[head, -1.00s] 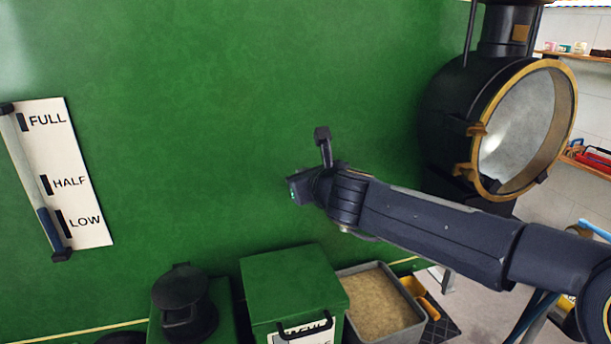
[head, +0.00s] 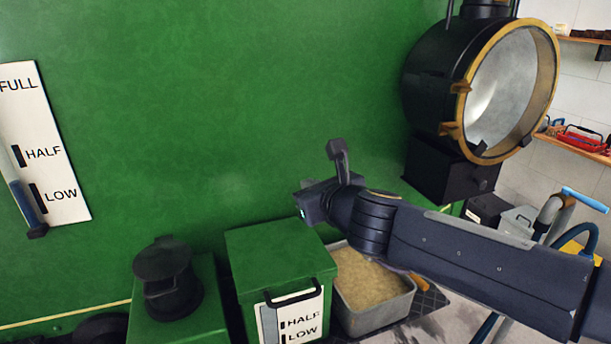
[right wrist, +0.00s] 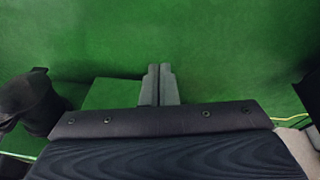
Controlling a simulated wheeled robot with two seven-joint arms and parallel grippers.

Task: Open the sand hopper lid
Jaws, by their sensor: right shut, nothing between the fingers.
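The sand hopper looks to be the green box (head: 284,290) at the bottom middle of the head view, with a gauge plate marked HALF and LOW on its front. Its flat green lid (head: 275,248) looks closed, with a dark bar handle (head: 292,298) at the front edge. In the right wrist view a green flat top (right wrist: 108,92) shows left of the fingers, partly hidden by my wrist. My right gripper (right wrist: 160,70) is shut and empty. In the head view it is above and behind the lid's right side, apart from it. My left gripper is out of view.
A grey tray of sand (head: 407,305) stands right of the hopper. A black capped fitting (head: 168,278) sits on a green box to the left. A large black lamp (head: 425,95) with a brass rim is at upper right. The green wall is close behind.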

